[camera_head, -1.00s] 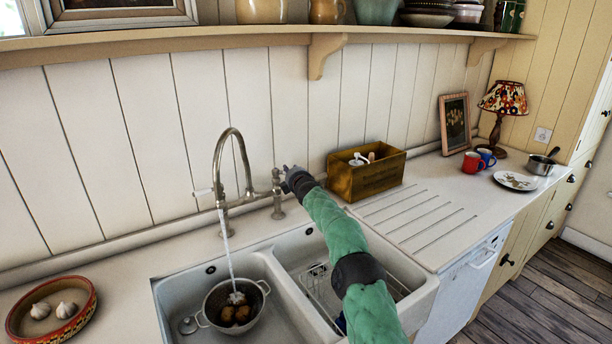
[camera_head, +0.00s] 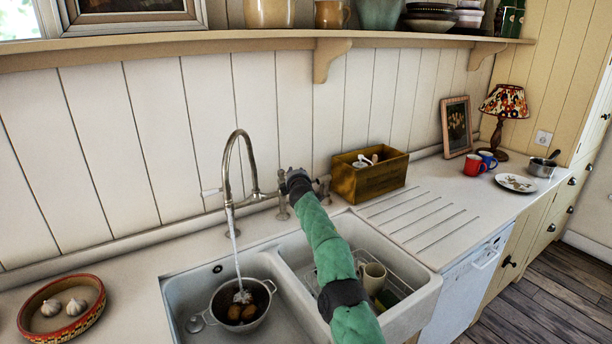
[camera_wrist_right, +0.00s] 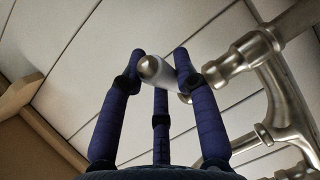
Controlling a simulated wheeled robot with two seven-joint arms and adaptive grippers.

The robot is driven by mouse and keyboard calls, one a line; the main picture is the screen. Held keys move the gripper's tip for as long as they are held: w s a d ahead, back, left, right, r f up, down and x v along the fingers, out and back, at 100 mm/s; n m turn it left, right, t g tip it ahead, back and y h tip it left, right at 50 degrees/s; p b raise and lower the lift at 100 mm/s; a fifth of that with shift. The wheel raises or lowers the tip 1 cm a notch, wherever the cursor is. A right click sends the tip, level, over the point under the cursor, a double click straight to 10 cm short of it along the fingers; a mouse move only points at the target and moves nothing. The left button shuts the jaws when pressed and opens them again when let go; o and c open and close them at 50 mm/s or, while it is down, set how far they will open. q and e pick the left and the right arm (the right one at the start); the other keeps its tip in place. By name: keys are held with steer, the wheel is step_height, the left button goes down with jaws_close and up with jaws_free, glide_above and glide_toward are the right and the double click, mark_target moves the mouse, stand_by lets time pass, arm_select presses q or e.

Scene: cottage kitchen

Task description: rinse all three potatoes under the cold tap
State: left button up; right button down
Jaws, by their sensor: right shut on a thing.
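The tap (camera_head: 246,160) is a metal bridge tap with a curved spout, and water runs from it into a colander (camera_head: 265,318) in the left basin. Brown potatoes lie in the colander; two show clearly, a left potato (camera_head: 233,312) and a right potato (camera_head: 249,313). The falling water and splash hide part of the inside, so I cannot tell whether a third is there. My right gripper (camera_head: 287,183) is at the right side of the tap. In the wrist view its fingers (camera_wrist_right: 160,65) close around a pale, metal-tipped tap handle (camera_wrist_right: 152,68). My left gripper is not in view.
The right basin holds a wire rack (camera_head: 395,270) and a pale cup (camera_head: 374,278), partly behind my arm. A wooden box (camera_head: 370,181) stands behind the ribbed drainer. A bowl of garlic (camera_head: 97,295) sits at left. Mugs, a plate and a saucepan stand at right.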

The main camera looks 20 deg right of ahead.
steer(key=shift+a+f, duration=0.2)
stand_by(0.4)
steer(key=c, duration=0.9)
jaws_free()
steer(key=shift+w, duration=0.15)
steer(key=shift+c, duration=0.2)
steer(key=shift+d+r, duration=0.1)
steer(key=shift+r, duration=0.05)
steer(key=v, duration=1.2)
